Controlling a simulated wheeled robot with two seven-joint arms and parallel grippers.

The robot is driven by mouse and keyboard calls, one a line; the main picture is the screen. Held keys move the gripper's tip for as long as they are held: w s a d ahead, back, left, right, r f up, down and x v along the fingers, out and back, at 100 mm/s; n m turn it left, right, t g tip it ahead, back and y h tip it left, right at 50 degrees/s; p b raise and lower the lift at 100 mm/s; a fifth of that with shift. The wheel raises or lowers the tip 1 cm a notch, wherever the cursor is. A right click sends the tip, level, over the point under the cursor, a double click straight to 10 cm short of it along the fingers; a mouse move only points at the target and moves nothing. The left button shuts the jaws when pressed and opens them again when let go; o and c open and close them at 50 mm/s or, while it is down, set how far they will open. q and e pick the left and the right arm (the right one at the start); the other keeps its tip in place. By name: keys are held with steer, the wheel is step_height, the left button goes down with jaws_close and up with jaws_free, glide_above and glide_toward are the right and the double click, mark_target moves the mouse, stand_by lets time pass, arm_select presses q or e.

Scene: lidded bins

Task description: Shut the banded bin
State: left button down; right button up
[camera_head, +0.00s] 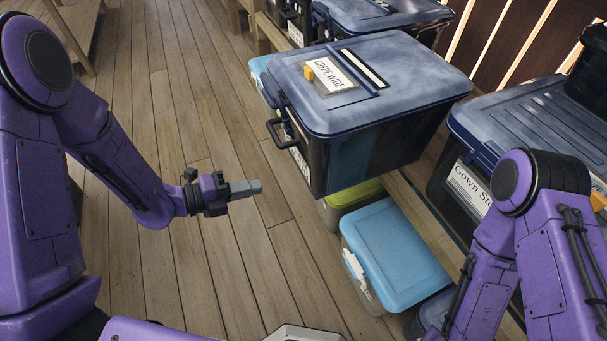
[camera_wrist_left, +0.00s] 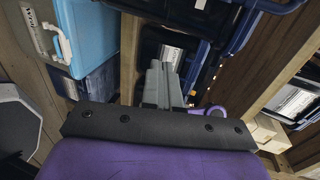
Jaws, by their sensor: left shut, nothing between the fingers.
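A large dark bin (camera_head: 400,140) with a blue-grey lid (camera_head: 420,75) stands on the shelf at centre right in the head view. Its lid bears a printed label, a yellow tag and a black-and-white stripe; a blue strip (camera_head: 349,162) runs down its side. I take it as the banded bin. The lid lies over the rim and looks level; I cannot tell whether it is fully down. A black handle (camera_head: 283,132) sticks out at its front. My left gripper (camera_head: 257,187) is shut and empty, left of and apart from the bin. It also shows in the left wrist view (camera_wrist_left: 163,78). My right gripper is out of view.
A blue-lidded bin (camera_head: 396,255) and a green-lidded bin (camera_head: 355,195) sit lower down. A dark bin with a "Gown" label (camera_head: 468,187) stands at right, near my right arm. More bins (camera_head: 375,15) stand behind. The wooden floor (camera_head: 165,270) at left is clear.

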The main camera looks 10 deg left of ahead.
arm_select(q)
steer(key=p, duration=0.2)
glide_toward(317, 173)
steer(key=x, duration=0.5)
steer(key=shift+f, duration=0.1)
steer(key=shift+w+d, duration=0.4)
steer(key=shift+d, duration=0.1)
steer(key=shift+f, duration=0.1)
